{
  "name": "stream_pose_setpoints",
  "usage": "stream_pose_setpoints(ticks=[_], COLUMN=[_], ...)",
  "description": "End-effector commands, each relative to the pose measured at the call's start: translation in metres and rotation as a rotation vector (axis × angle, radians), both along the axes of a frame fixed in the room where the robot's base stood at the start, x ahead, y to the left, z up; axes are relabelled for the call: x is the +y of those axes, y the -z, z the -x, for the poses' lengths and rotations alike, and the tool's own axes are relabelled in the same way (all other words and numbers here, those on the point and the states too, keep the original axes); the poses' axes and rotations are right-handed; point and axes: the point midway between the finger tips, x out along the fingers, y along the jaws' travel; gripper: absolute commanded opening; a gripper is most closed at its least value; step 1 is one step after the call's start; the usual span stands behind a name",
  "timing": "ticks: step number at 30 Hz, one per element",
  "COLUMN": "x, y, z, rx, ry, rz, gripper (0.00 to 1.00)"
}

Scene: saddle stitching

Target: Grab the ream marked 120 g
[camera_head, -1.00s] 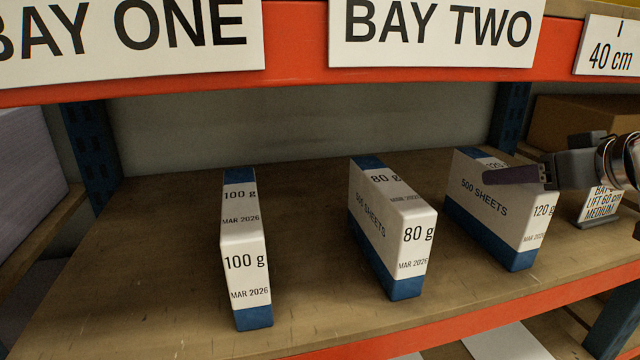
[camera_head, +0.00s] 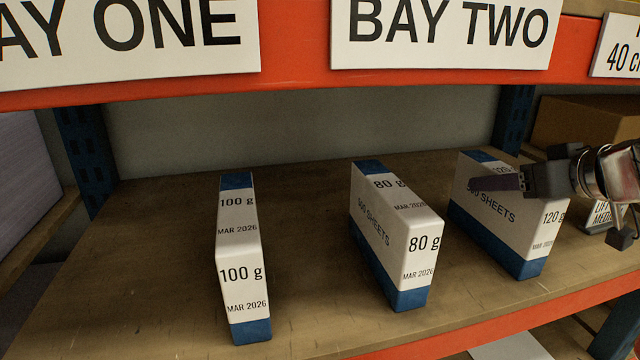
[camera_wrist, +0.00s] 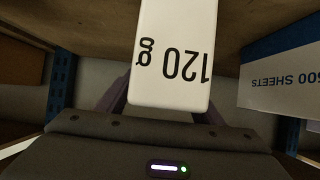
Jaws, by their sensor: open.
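The ream marked 120 g (camera_head: 525,235) stands upright on the shelf at the right, white with a blue lower band. In the wrist view its end face (camera_wrist: 175,55) is large, with the 120 g print upside down, between my two fingers. My gripper (camera_head: 510,182) is open at the upper part of this ream. One dark finger lies across the ream's left side face in the head view, over part of the 500 SHEETS print. The other finger is hidden there. Whether a finger touches the ream I cannot tell.
The 80 g ream (camera_head: 420,245) stands left of the 120 g one with a gap between. The 100 g ream (camera_head: 242,270) stands further left. A cardboard box (camera_head: 575,122) and a small sign (camera_head: 602,214) are at the right. An orange beam (camera_head: 300,75) runs above.

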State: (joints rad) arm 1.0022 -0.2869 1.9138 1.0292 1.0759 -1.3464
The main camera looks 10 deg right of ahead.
Motion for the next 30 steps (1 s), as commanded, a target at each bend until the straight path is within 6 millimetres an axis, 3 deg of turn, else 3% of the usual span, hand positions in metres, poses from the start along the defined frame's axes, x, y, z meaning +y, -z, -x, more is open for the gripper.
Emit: stream_pose_setpoints(ticks=[2,27,30], x=[-0.0002,-0.0012,-0.0012], y=[-0.0001,-0.0001,-0.0001], z=[0.0002,0.0008,0.0009], rx=[0.0,0.0,0.0], ry=[0.001,0.002,0.003], rz=[0.0,0.0,0.001], gripper=[0.61,0.03,0.0])
